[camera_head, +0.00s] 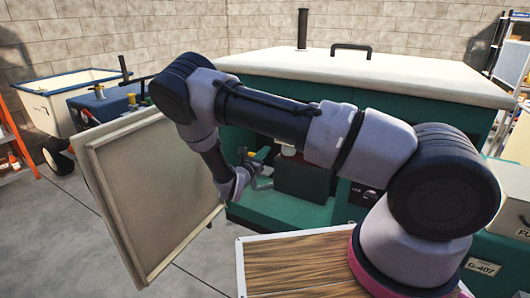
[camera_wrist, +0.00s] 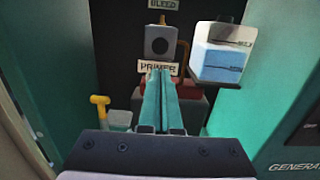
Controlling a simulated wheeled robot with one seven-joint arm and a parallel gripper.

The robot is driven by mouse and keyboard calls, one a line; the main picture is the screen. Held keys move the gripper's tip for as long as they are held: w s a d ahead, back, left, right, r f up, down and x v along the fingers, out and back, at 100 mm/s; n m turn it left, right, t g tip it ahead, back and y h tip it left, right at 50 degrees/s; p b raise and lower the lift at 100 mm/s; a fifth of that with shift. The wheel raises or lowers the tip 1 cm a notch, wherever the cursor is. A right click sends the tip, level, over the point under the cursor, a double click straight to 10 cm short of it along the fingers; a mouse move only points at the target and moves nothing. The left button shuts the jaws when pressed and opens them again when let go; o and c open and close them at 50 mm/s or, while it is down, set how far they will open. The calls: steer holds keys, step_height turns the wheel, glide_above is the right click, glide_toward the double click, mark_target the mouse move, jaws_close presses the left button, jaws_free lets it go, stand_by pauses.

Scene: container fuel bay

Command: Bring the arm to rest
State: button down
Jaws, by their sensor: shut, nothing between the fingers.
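My arm reaches from the lower right over to the left and bends down into the open bay of a green generator cabinet (camera_head: 410,110). My gripper (camera_head: 264,180) is at the bay opening, beside the open cream door panel (camera_head: 150,190). In the wrist view my gripper (camera_wrist: 160,76) has its two teal fingers shut together, with nothing seen between them. The fingers point at the area below the PRIMER label (camera_wrist: 158,68). They overlap a red part (camera_wrist: 190,90) behind them; I cannot tell whether they touch it.
The door panel stands close left of my forearm. A wooden-topped surface (camera_head: 290,265) lies below. Open floor is at lower left.

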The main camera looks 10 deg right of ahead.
stand_by(0.4)
steer(key=s+d+r+m+g+y, duration=0.1)
steer(key=s+d+r+m+g, duration=0.6)
steer(key=r+m, duration=0.3)
steer(key=s+d+r+m+g, duration=0.6)
steer(key=d+r+m+g, duration=0.1)
steer(key=d+r+m, duration=0.25)
steer(key=s+a+r+m+t+y, duration=0.2)
steer(key=s+r+m+y, duration=0.4)
steer(key=s+r, duration=0.4)
steer(key=s+a+r+m+t+y, duration=0.2)
steer(key=s+r+m+t+y, duration=0.2)
steer(key=s+r, duration=0.5)
steer(key=r+m+y, duration=0.1)
steer(key=m+y, duration=0.1)
steer(key=m, duration=0.1)
steer(key=shift+s, duration=0.4)
